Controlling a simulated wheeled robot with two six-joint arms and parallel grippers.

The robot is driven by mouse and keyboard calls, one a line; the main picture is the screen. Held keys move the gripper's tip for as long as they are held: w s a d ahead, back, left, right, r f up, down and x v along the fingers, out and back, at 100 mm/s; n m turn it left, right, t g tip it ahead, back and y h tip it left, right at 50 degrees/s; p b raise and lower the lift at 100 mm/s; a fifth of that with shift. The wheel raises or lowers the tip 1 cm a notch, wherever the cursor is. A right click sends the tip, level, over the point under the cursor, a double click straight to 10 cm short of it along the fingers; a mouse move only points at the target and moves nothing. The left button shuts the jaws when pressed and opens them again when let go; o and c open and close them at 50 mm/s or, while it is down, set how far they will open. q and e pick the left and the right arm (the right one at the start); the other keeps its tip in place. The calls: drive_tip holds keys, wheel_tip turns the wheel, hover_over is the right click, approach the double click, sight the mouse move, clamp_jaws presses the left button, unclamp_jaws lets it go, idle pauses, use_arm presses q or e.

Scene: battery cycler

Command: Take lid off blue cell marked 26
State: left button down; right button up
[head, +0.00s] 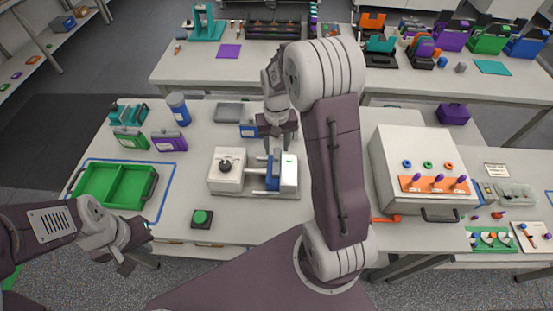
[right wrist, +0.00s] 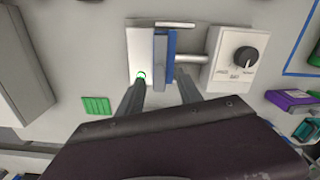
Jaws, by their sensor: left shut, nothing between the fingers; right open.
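A blue cell (head: 272,172) stands upright in a white clamping fixture (head: 228,180) at the middle of the near table. In the right wrist view the blue cell (right wrist: 171,55) shows with a grey-blue face beside it. I cannot read a number on it or make out a separate lid. My right gripper (head: 278,146) is open, just behind and above the cell. In the right wrist view its fingers (right wrist: 158,95) point toward the cell, one to each side, with no visible contact. My left gripper (head: 138,250) is shut and empty, low at the left by the table's front edge.
Another blue cell (head: 248,130) with a white label stands behind the fixture. Green and purple cells (head: 168,141) and a blue canister (head: 178,108) stand at back left.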

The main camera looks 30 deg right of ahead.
sight(277, 156)
wheel_tip(277, 156, down, 4)
drive_tip(key=shift+s+a+f+p, duration=0.1)
drive_tip(key=shift+s+p, duration=0.05)
drive_tip(key=shift+p, duration=0.3)
drive_tip(key=shift+f, duration=0.2)
clamp_jaws()
idle(0.9)
